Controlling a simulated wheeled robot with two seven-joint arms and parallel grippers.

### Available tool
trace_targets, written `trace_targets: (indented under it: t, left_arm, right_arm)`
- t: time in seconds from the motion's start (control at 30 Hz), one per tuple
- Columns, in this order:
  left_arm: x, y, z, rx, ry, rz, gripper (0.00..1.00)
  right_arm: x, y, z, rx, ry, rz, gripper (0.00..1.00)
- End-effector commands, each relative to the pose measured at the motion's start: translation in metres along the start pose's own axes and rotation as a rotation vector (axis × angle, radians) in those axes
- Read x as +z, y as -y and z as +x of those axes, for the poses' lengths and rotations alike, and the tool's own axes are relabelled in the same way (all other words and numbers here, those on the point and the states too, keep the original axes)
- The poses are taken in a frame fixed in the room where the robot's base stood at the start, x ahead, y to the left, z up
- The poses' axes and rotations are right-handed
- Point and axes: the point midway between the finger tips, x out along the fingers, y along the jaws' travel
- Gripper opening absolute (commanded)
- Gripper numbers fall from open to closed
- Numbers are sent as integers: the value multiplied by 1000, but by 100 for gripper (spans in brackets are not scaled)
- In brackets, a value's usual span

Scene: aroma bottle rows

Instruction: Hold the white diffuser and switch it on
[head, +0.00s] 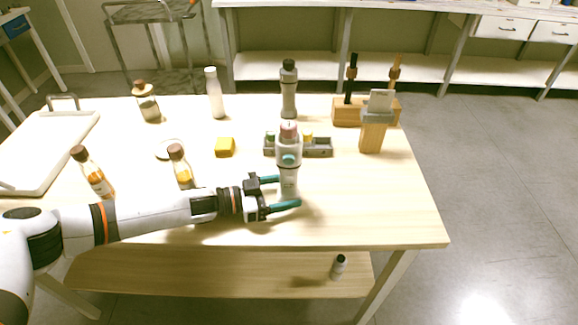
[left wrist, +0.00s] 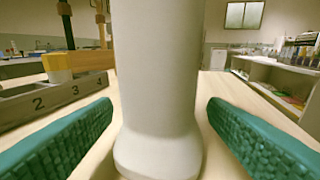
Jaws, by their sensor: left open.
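The white diffuser (head: 289,157) stands upright near the front right of the table, with a teal button on its side and a pinkish top. My left gripper (head: 285,192) comes in from the left, open, with one teal finger on each side of the diffuser's lower body. In the left wrist view, the diffuser's pale body (left wrist: 159,75) stands between the two fingers of the open gripper (left wrist: 158,118), with a visible gap on each side. Its top is out of that view. My right gripper is not in view.
A numbered grey rack (head: 318,147) stands just behind the diffuser. Amber bottles (head: 97,180), a yellow block (head: 225,147) and a white tray (head: 40,160) are to the left. The front right tabletop (head: 380,215) is clear.

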Motion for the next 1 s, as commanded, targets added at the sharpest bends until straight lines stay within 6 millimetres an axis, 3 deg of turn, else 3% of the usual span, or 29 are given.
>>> trace_targets:
  t: [0.27, 0.43, 0.5, 0.9, 1.0]
  left_arm:
    - [0, 0, 1, 0, 0, 0, 68]
    - [0, 0, 1, 0, 0, 0, 40]
    - [0, 0, 1, 0, 0, 0, 38]
    - [0, 0, 1, 0, -1, 0, 38]
    - [0, 0, 1, 0, -1, 0, 38]
  right_arm:
    - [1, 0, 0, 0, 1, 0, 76]
    - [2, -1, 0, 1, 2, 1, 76]
    - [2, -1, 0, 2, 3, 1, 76]
    - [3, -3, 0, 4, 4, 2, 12]
    - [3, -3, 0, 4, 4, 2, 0]
